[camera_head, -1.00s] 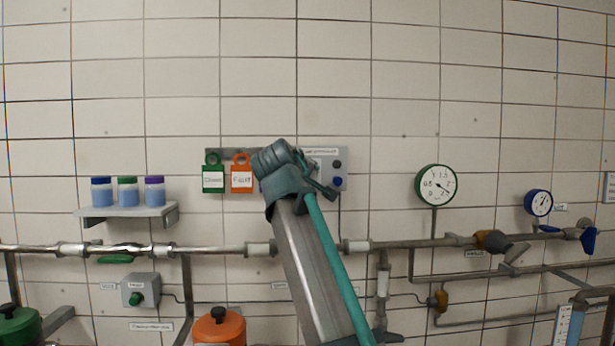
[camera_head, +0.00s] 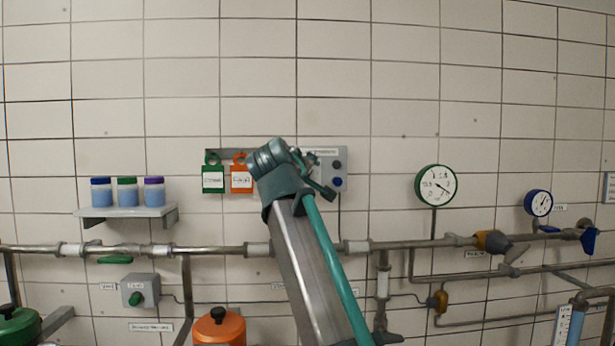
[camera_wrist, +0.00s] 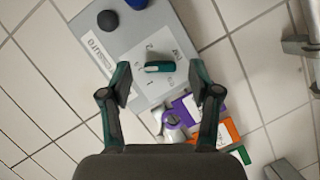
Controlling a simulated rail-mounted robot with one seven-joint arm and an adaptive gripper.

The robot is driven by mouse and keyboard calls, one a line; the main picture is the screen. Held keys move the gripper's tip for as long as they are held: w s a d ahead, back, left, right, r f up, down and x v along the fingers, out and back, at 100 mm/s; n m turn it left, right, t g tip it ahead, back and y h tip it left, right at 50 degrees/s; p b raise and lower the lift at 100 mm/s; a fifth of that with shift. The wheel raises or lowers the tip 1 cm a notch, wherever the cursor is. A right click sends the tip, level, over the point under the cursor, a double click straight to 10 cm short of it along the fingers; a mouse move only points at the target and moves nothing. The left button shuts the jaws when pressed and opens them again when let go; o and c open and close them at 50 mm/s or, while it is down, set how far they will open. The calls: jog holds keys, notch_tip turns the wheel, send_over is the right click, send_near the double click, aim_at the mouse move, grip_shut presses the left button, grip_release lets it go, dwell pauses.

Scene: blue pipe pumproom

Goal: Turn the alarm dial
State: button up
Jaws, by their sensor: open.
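The dial (camera_wrist: 158,67) shows in the wrist view as a short green and white handle on a grey panel (camera_wrist: 150,30), with small marks around it. My gripper (camera_wrist: 160,82) is open, with one finger on each side of the dial; I see no contact. In the head view the grey panel (camera_head: 325,154) hangs on the wall, partly hidden behind my gripper (camera_head: 318,178), and the dial is hidden by my arm.
The panel also carries a dark button (camera_wrist: 107,20) and a blue button (camera_wrist: 137,3). A purple tag (camera_wrist: 175,116) and an orange tag (camera_wrist: 222,132) hang close by the fingers. A pipe (camera_head: 210,251) runs along the wall lower down.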

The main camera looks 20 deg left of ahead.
jog(key=v, duration=1)
jog(key=shift+s, duration=0.25)
